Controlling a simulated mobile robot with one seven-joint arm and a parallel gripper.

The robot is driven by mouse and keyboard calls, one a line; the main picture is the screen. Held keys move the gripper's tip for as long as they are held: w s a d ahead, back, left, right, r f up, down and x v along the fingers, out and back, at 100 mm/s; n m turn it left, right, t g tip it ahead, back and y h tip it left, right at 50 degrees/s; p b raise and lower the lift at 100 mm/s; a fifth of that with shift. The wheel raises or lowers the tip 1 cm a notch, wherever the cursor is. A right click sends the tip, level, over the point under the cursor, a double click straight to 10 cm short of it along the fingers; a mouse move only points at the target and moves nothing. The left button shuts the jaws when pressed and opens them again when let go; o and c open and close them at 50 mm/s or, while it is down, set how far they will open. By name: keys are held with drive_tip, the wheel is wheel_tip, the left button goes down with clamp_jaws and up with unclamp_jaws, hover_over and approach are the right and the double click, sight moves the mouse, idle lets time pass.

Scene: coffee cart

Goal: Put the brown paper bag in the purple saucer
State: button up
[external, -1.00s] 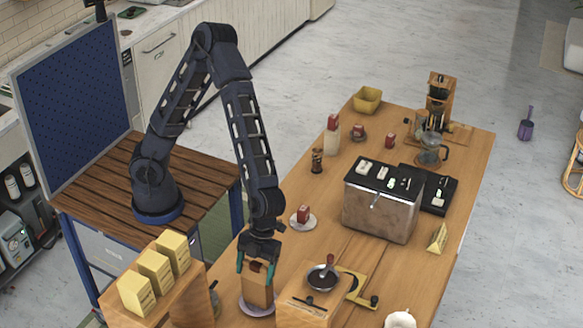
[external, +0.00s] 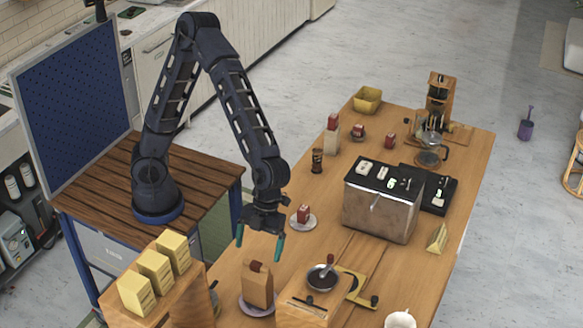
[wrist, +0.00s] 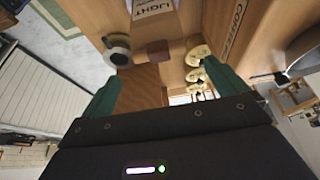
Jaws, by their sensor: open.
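The brown paper bag (external: 257,285) stands upright on the purple saucer (external: 246,307) near the front left of the wooden cart top in the external view. Only part of the saucer's rim shows around the bag's base. My gripper (external: 260,245) is above the bag, its teal fingers spread wide and empty, apart from the bag. In the wrist view the open fingers (wrist: 172,92) frame the area ahead with nothing between them.
Yellow bags (external: 155,270) stand on a wooden box at the left. A wooden knock box (external: 308,302) sits right of the bag. A small plate with a red-topped item (external: 303,214) lies behind. A metal coffee machine (external: 380,208) stands at centre right.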

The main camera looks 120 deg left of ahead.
drive_tip(key=v, duration=0.5)
drive_tip(key=s+a+r+n+t+y, duration=0.1)
drive_tip(key=s+a+n, duration=0.5)
drive_tip(key=s, duration=0.5)
drive_tip(key=s+a+r+n+t+y, duration=0.2)
drive_tip(key=s+a+n, duration=0.4)
drive_tip(key=s, duration=0.5)
drive_tip(key=s+a+r+n+t+y, duration=0.1)
drive_tip(key=s+a+r+n, duration=0.1)
drive_tip(key=s+a+n, duration=0.4)
drive_tip(key=s+a, duration=0.2)
drive_tip(key=s, duration=0.3)
drive_tip(key=shift+r+t, duration=0.25)
drive_tip(key=shift+t, duration=0.05)
